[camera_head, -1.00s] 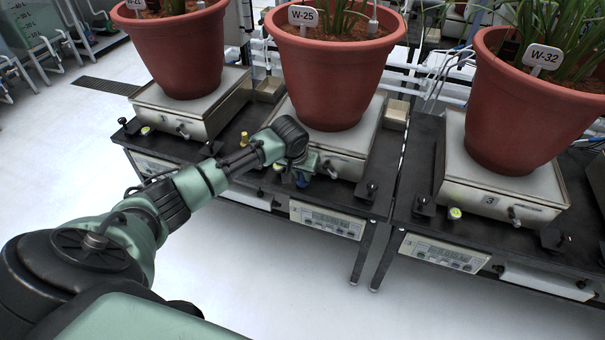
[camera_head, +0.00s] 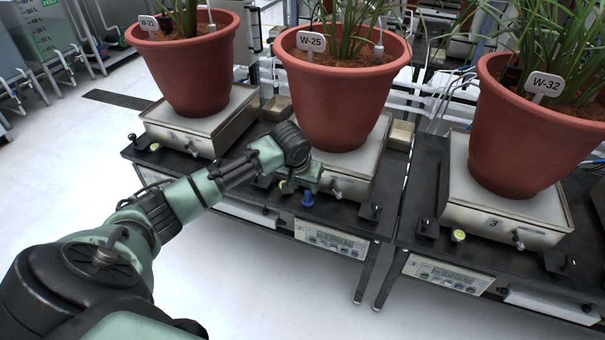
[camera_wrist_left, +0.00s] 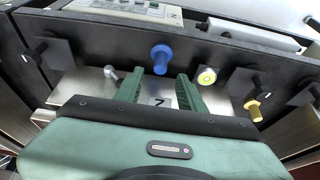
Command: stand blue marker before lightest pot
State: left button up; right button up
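The blue marker (camera_head: 307,199) stands on the dark bench edge in front of the middle scale, which bears the red pot W-25 (camera_head: 340,100). In the left wrist view the blue marker (camera_wrist_left: 161,58) is just beyond my fingertips, apart from them. My left gripper (camera_head: 300,183) is over the bench in front of that scale. The left wrist view shows its fingers (camera_wrist_left: 160,88) spread and empty. Pot W-21 (camera_head: 190,75) is on the left scale and pot W-32 (camera_head: 525,140) on scale 3. The displays' figures are too small to read. My right gripper is out of view.
A yellow marker (camera_wrist_left: 253,110) and a round yellow level (camera_wrist_left: 207,76) show beside my fingers in the left wrist view. Black knobs (camera_head: 371,212) stand along the bench front. Display panels (camera_head: 330,240) are below. The white floor in front is clear.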

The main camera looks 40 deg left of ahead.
pick_arm(q)
jog(key=v, duration=0.5)
jog(key=s+d+f+m, duration=0.1)
jog(key=s+d+f, duration=0.25)
jog(key=f, duration=0.35)
jog(key=s+d+f+m+h, duration=0.1)
jog(key=s+d+f, duration=0.25)
jog(key=f, duration=0.45)
jog(key=s+d+f+m, duration=0.1)
jog(key=s+d+f, duration=0.2)
jog(key=s+f, duration=0.3)
jog(key=s+d+f+m+g, duration=0.1)
jog(key=s+d+f, duration=0.2)
jog(key=s+f, duration=0.4)
jog(key=s+d+f+g, duration=0.1)
jog(key=s+d+f, duration=0.2)
jog(key=s, duration=0.9)
notch_tip(320, 180, down, 4)
jog(key=shift+r+m+p, duration=0.1)
jog(key=shift+m+p, duration=0.3)
jog(key=shift+p, duration=0.05)
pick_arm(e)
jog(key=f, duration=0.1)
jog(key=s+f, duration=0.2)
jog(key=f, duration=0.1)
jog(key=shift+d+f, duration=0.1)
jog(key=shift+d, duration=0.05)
pick_arm(q)
jog(key=shift+d, duration=0.1)
